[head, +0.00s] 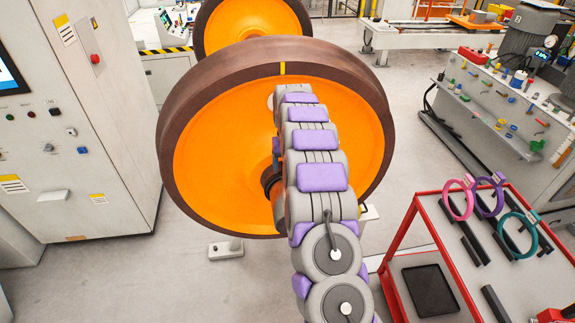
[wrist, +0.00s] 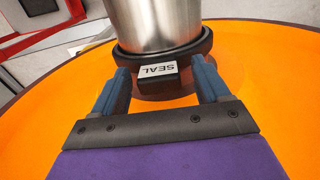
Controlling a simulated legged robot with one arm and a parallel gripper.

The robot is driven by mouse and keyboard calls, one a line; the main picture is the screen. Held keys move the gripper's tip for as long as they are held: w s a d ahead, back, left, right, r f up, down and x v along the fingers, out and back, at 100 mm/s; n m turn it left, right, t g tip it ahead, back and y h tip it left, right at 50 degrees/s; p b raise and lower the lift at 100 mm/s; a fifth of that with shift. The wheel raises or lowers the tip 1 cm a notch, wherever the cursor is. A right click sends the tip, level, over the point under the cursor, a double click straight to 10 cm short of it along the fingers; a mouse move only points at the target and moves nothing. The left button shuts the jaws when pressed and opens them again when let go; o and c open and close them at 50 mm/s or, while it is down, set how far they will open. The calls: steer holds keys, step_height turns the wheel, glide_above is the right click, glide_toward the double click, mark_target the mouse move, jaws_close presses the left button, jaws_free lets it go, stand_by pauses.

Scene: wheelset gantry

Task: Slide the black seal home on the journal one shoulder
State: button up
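The black seal (wrist: 155,75), a dark ring with a block marked SEAL, sits around the silver journal (wrist: 158,22) in the wrist view. The orange wheel face (wrist: 270,60) lies close behind it. My gripper (wrist: 158,68) has its two blue-grey fingers apart, one on each side of the block, with a gap showing at the right. Whether a fingertip touches the ring is unclear. In the head view a dark ring (head: 268,180) shows at the wheel's hub, mostly hidden by my arm. My gripper is hidden there too.
A red-framed cart (head: 421,185) at the right carries pink, purple and teal rings and a black tablet. A grey control cabinet (head: 105,120) stands at the left. A second orange wheel (head: 250,25) is behind. Floor is clear between the cabinet and the wheel.

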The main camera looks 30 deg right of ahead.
steer(key=shift+o, duration=0.3)
steer(key=shift+r, duration=0.1)
step_height(320, 180, up, 17)
steer(key=p, duration=0.2)
steer(key=shift+d, duration=0.15)
stand_by(0.9)
steer(key=s+a+r+n+b, duration=0.1)
steer(key=s+a+b, duration=0.2)
steer(key=s+a, duration=0.55)
steer(key=s+a+r+n+b, duration=0.15)
steer(key=s+a, duration=0.45)
steer(key=s, duration=0.6)
steer(key=s+a+f+b, duration=0.1)
steer(key=s+f, duration=0.3)
steer(key=s, duration=0.5)
steer(key=s+a+f+g+b, duration=0.1)
steer(key=s+f, duration=0.3)
steer(key=s, duration=0.6)
steer(key=s+a+f+b, duration=0.2)
steer(key=s+f, duration=0.3)
steer(key=s, duration=0.5)
steer(key=shift+a+n+g+b, duration=0.35)
steer(key=shift+a+g+b, duration=0.05)
steer(key=shift+a, duration=0.2)
